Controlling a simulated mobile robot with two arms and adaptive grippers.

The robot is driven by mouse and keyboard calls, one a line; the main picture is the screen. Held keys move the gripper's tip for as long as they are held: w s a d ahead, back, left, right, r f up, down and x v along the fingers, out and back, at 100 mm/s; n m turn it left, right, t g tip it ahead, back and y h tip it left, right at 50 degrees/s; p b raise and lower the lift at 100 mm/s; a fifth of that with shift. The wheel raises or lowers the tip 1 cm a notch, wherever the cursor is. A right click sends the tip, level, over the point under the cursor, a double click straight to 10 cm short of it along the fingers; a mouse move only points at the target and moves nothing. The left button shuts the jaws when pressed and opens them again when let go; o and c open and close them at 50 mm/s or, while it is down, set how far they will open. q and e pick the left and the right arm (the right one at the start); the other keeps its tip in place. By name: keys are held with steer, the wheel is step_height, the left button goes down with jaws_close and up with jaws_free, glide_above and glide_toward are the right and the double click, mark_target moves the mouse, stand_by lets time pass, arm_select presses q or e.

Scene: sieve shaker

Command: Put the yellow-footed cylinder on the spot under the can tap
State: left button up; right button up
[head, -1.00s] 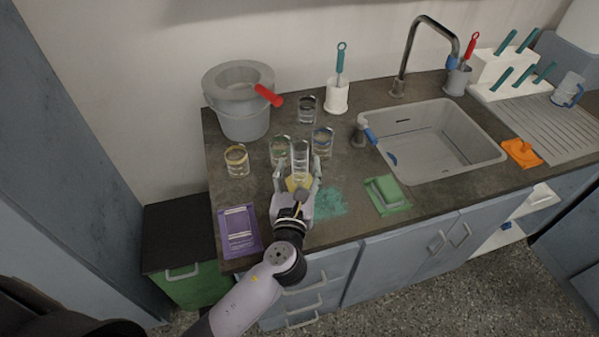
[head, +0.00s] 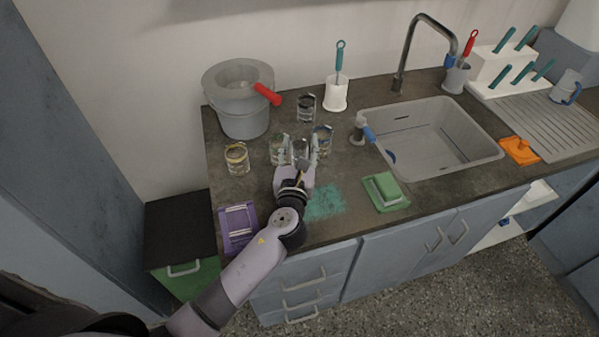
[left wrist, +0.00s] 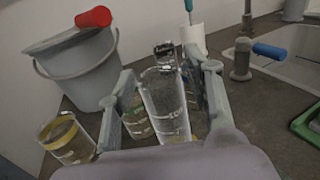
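The clear cylinder (head: 300,149) stands on the counter among several glass beakers, and its lower part is hidden by my left gripper in the head view. In the left wrist view the cylinder (left wrist: 166,104) shows between the fingers, with yellow low down at its foot. My left gripper (head: 300,146) is around the cylinder, one finger on each side, with narrow gaps visible in the left wrist view (left wrist: 168,78); it looks open. My right gripper is not in view. I cannot make out a can tap or the spot under it.
A yellow-banded beaker (head: 237,159) stands left of the gripper, a green-marked one (head: 277,149) close beside it, and a blue-marked one (head: 323,139) to the right. A grey bucket (head: 240,115) stands behind left. A grey fitting with a blue handle (head: 369,134) is by the sink (head: 450,150).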

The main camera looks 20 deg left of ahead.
arm_select(q)
jaws_close()
stand_by(0.3)
stand_by(0.3)
